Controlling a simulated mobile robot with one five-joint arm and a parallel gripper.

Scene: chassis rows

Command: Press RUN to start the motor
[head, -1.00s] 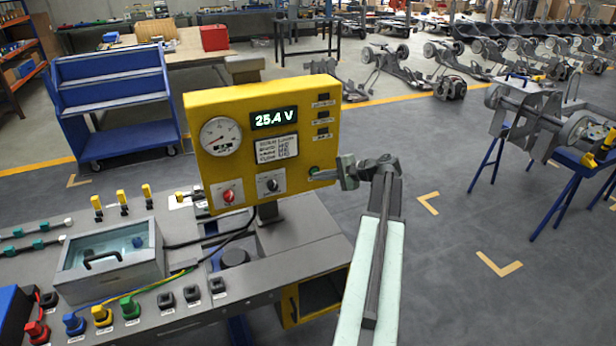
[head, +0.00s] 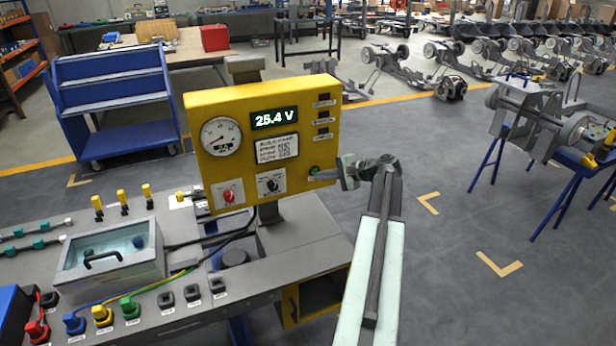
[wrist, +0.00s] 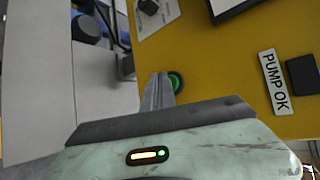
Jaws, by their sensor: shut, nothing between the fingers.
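A yellow control panel (head: 205,190) stands upright on the bench, its display reading 25.4 V. A green button (head: 314,170) sits at the panel's lower right; it also shows in the wrist view (wrist: 175,81). No RUN lettering is legible beside it. My gripper (head: 318,177) is shut and empty, its fingertips at the green button. In the wrist view my gripper (wrist: 157,80) partly covers the button's left side. I cannot tell whether the tips touch or press it. A red knob (head: 229,196) and a black knob (head: 271,185) sit left of the button.
A clear-lidded box (head: 110,262) and several coloured plugs occupy the bench left of the panel. A PUMP OK label (wrist: 274,82) lies right of the button in the wrist view. Open floor (head: 420,260) lies right of my arm.

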